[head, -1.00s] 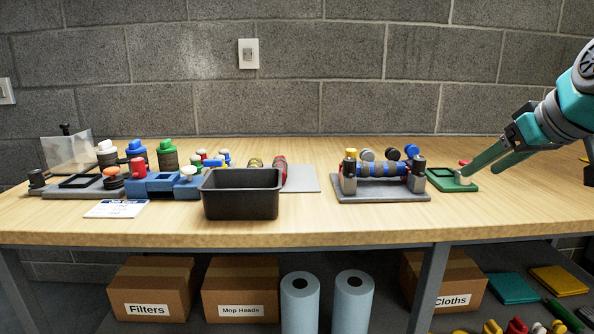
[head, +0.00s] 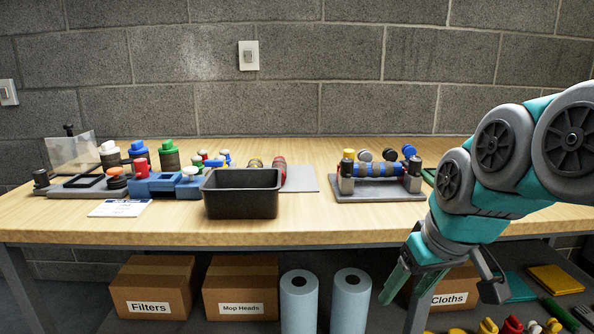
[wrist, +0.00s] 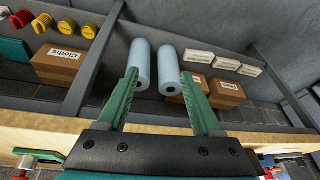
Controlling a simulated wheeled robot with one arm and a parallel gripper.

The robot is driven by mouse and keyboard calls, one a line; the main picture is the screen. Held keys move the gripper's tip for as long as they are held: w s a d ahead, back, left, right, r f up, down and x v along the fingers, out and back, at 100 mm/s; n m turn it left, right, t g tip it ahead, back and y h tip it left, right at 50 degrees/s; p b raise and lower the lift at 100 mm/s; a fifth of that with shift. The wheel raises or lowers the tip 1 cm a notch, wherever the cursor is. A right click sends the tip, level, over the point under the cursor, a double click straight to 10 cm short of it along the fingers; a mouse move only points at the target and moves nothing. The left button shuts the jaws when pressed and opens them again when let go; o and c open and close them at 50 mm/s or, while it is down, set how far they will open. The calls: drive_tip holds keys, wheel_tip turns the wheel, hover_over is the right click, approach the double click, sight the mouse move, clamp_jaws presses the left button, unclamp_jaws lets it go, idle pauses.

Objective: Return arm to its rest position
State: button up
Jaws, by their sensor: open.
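My gripper (head: 440,288) hangs low in front of the bench's front edge at the right in the head view, its green fingers pointing down. In the wrist view my gripper (wrist: 165,95) shows two green fingers spread wide apart with nothing between them. My arm is folded at the right and hides most of the green fixture (head: 428,176) on the bench.
The wooden bench (head: 300,228) carries a black bin (head: 240,205), a grey fixture with blue rollers (head: 378,190) and several coloured parts at the left. The shelf below holds boxes (head: 240,288) and blue rolls (head: 350,300). The bench's front strip is clear.

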drive_tip(key=s+a+f+m+g+h, duration=0.1)
drive_tip(key=s+f+g, duration=0.4)
drive_tip(key=s+f, duration=1.1)
drive_tip(key=s+a+m, duration=0.1)
drive_tip(key=s, duration=0.2)
drive_tip(key=shift+f+m+h+p, duration=0.3)
drive_tip(key=shift+f, duration=0.1)
